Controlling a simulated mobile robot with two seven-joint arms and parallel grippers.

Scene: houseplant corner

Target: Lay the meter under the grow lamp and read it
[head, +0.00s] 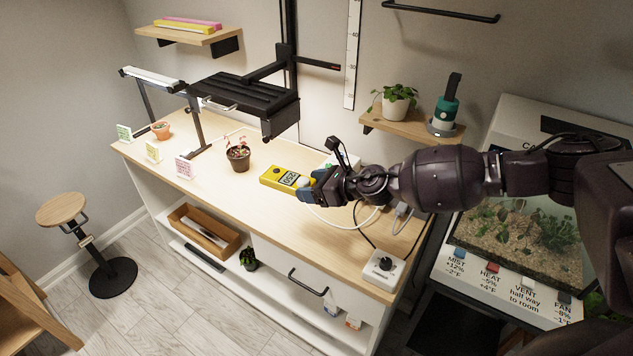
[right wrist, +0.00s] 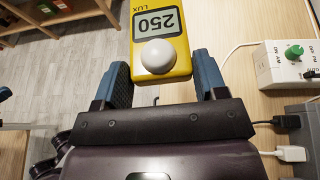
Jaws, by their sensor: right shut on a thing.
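The yellow meter (head: 274,177) is in my right gripper (head: 312,187), above the wooden bench top, right of the potted plant. In the right wrist view the meter (right wrist: 160,50) lies between the blue fingers of my gripper (right wrist: 161,85). Its white dome faces up and its display reads 250 LUX, upside down in that view. A black finned fixture (head: 245,95) on an upright rail, which looks like the grow lamp, hangs over the bench, up and left of the meter. Whether the meter touches the bench is unclear. My left gripper is not seen.
A dark pot with a plant (head: 238,160) stands left of the meter. A white bar lamp (head: 150,77) on black legs, an orange pot (head: 160,131) and small cards stand farther left. A control box (head: 384,268) and cables lie right. The front middle of the bench is clear.

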